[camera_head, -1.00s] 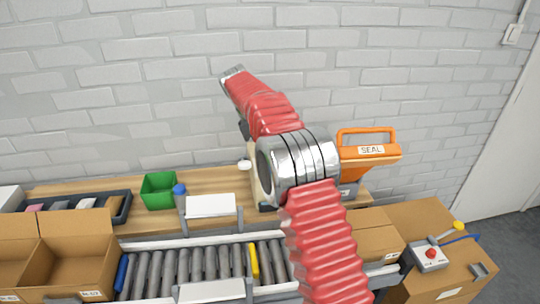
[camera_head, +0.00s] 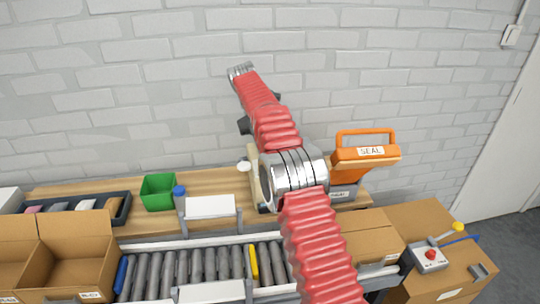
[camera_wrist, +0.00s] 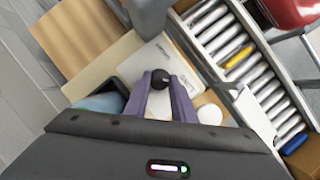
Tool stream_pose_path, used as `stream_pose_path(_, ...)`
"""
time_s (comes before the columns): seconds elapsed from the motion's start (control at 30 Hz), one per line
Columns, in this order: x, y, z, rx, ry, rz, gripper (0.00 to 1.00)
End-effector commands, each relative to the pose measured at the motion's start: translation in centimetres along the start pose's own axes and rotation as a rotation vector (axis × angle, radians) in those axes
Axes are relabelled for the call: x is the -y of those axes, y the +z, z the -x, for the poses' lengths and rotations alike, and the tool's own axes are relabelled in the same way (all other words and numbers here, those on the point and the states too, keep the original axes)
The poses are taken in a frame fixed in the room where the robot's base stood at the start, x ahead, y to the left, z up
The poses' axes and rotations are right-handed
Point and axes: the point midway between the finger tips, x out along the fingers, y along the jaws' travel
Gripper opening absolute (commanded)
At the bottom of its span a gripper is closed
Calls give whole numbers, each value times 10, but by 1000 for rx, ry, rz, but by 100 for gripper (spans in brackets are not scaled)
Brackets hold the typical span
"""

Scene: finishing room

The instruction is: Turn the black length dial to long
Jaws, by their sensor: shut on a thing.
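The black length dial (camera_wrist: 160,78) shows in the wrist view as a small dark round knob on a pale machine panel (camera_wrist: 150,54). My gripper (camera_wrist: 161,84) is shut on the dial, with its two purple-grey fingers on either side of it. The dial's pointer and its setting cannot be made out, and the lettering on the panel is too small to read. In the head view my red arm hides the dial and most of the cream machine (camera_head: 254,172); my gripper is not visible there.
A roller conveyor (camera_head: 190,272) runs along the front, with an open carton (camera_head: 60,270) at left. A green bin (camera_head: 158,192) and a dark tray (camera_head: 118,208) stand on the bench. The orange SEAL machine (camera_head: 364,160) is right of my arm. A control box (camera_head: 430,258) sits at far right.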

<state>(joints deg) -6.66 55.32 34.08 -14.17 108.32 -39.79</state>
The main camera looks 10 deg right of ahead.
Motion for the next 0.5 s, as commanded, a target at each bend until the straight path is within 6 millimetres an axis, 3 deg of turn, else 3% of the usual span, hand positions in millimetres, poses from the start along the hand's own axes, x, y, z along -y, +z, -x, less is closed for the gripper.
stream_pose_path(0.13,-1,-1,1,-5,4,0,0)
stream_pose_path(0.17,-1,-1,1,-5,4,0,24)
stream_pose_path(0.4,0,0,1,-3,3,1,40)
stream_pose_path(0.5,0,0,0,-2,2,1,42)
